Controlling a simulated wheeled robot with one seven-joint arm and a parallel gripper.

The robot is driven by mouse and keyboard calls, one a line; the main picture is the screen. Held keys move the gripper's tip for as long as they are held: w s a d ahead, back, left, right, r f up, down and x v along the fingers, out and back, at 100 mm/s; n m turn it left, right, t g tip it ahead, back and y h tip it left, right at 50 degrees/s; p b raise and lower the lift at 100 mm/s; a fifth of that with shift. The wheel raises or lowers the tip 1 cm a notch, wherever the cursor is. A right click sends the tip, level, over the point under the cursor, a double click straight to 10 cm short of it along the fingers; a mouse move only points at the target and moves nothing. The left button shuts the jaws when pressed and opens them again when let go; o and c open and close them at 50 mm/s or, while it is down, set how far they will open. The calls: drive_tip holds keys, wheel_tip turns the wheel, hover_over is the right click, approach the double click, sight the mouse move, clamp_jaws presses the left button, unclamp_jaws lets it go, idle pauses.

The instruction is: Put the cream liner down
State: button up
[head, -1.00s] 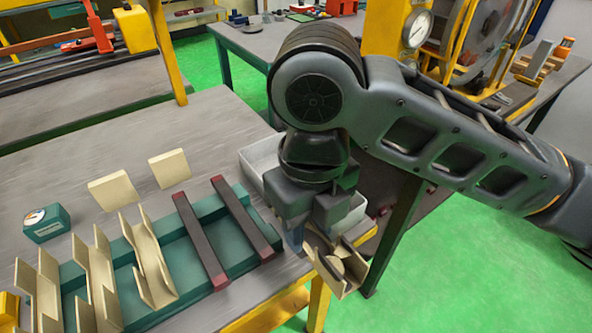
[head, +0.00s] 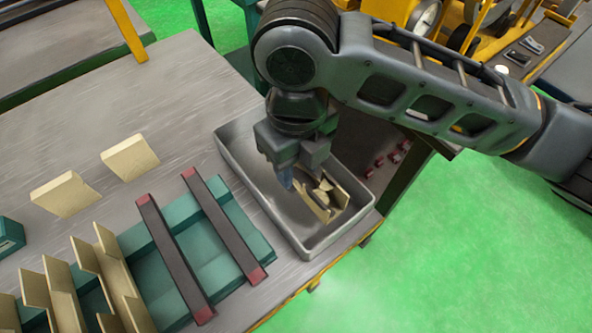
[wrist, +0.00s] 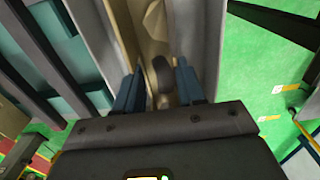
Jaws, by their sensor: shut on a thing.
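My gripper (head: 298,180) is over the grey tray (head: 240,172), pointing down into it. It is shut on the cream liner (head: 343,195), a folded channel-like piece that is low inside the tray, toward its right side. Whether the liner touches the tray floor I cannot tell. In the wrist view, the blue fingertips (wrist: 159,90) stand on either side of the cream liner (wrist: 150,30). A dark rounded piece (wrist: 163,75) shows between the fingers. Part of the liner is hidden by the gripper.
A teal block base (head: 230,225) with two dark red-ended bars (head: 175,260) is left of the tray. Several folded cream liners (head: 105,275) stand at lower left. Two flat cream pieces (head: 130,158) lie behind. The table edge is just right of the tray.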

sight(297, 175)
drive_tip(key=shift+f, duration=2)
drive_tip(key=shift+f, duration=0.1)
drive_tip(key=shift+f, duration=0.15)
drive_tip(key=o, duration=0.8)
drive_tip(key=shift+r, duration=0.25)
wheel_tip(297, 175, up, 12)
drive_tip(key=shift+r+b, duration=0.1)
drive_tip(key=shift+b, duration=0.25)
